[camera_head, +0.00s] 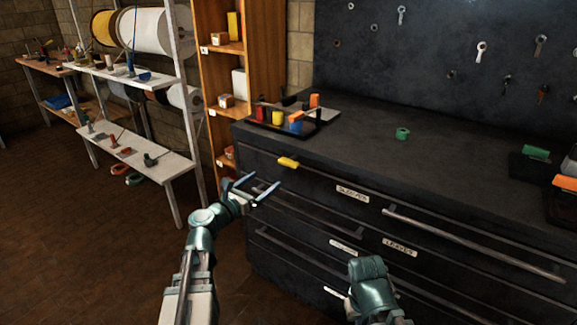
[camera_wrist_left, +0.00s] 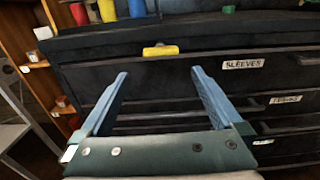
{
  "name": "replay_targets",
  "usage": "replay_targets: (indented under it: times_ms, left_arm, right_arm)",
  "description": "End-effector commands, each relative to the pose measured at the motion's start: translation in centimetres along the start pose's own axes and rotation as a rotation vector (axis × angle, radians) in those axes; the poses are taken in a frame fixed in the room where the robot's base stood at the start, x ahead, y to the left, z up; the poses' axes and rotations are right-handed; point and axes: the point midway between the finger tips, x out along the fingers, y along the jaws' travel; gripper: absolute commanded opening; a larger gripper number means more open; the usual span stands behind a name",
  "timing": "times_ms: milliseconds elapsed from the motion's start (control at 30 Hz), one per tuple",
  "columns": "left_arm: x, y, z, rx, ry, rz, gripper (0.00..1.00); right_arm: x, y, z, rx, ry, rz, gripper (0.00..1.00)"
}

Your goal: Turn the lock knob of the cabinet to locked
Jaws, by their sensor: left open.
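The dark cabinet (camera_head: 315,193) stands in front of me with labelled drawers and bar handles. Its yellow lock knob (camera_head: 288,162) sits at the upper left of the front, above the top left drawer handle, and lies close to horizontal. The knob also shows in the left wrist view (camera_wrist_left: 160,50), beyond the fingertips. My left gripper (camera_head: 259,188) is open and empty, just below and left of the knob, apart from it. In the left wrist view its two blue fingers (camera_wrist_left: 158,75) point toward the cabinet front.
A tray with coloured items (camera_head: 290,122) stands on the cabinet top at the left, with a green roll (camera_head: 402,133) further right. Several bar handles (camera_head: 470,243) stick out from the drawers. A wooden shelf (camera_head: 222,75) and a spool rack (camera_head: 140,160) stand to the left.

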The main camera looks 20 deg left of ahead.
Motion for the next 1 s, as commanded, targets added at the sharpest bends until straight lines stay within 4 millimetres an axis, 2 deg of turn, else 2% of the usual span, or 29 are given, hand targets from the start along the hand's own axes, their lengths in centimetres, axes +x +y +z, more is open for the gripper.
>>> replay_targets:
  times_ms: [400, 600, 800, 1000]
  left_arm:
    - [8.3, 0.0, 0.0, 0.003, 0.001, -0.005, 1.00]
    - [11.4, 0.0, -0.1, 0.004, 0.001, -0.003, 1.00]
    - [12.9, -0.1, -0.1, 0.004, 0.002, -0.003, 1.00]
    - [13.2, -0.1, -0.1, 0.004, 0.002, -0.002, 1.00]
  right_arm:
    - [0.0, 0.0, 0.0, 0.000, 0.000, 0.000, 0.00]
    - [0.0, 0.0, 0.0, 0.000, 0.000, 0.000, 0.00]
    - [0.0, 0.0, 0.0, 0.000, 0.000, 0.000, 0.00]
    - [0.0, 0.0, 0.0, 0.000, 0.000, 0.000, 0.00]
